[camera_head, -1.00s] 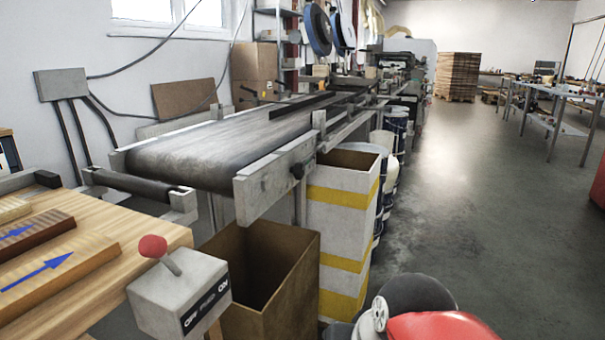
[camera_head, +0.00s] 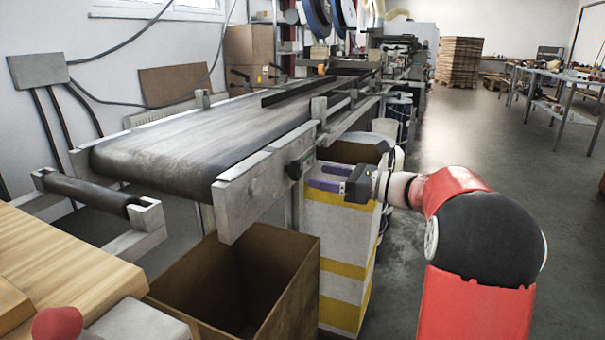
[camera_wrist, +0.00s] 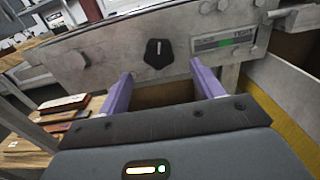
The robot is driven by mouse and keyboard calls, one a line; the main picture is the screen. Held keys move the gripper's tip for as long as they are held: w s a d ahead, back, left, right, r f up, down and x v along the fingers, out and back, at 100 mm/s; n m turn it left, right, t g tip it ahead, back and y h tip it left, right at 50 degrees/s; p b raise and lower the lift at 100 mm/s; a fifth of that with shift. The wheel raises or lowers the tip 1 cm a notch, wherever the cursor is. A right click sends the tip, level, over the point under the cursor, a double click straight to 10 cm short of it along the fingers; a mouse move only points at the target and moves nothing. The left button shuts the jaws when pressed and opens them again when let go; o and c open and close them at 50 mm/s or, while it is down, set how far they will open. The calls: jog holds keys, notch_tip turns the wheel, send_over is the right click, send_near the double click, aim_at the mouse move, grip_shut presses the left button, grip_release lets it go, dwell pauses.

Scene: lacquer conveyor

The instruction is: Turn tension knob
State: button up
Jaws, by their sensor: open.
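The tension knob (camera_wrist: 159,52) is a black pointed knob with a white mark, on the grey metal side plate of the conveyor. It also shows in the head view (camera_head: 296,169), near the end of the side plate (camera_head: 262,182). My gripper (camera_head: 328,178) is open, with two purple fingers, to the right of the knob and apart from it. In the wrist view my gripper (camera_wrist: 160,82) has its fingers spread on either side below the knob, with nothing between them. A gauge (camera_wrist: 224,40) with a green band, marked TIGHT, is right of the knob.
An open cardboard box (camera_head: 245,285) stands below the conveyor end. A white bin with yellow bands (camera_head: 338,240) stands beneath my gripper. A wooden table (camera_head: 60,265) and a red lever knob (camera_head: 57,324) are at lower left.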

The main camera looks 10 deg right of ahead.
aim_at(300, 173)
jog(key=x, duration=0.6)
jog(key=shift+a, duration=0.1)
jog(key=shift+c, duration=0.5)
jog(key=c, duration=0.9)
jog(key=shift+f+n, duration=0.1)
jog(key=shift+n, duration=0.2)
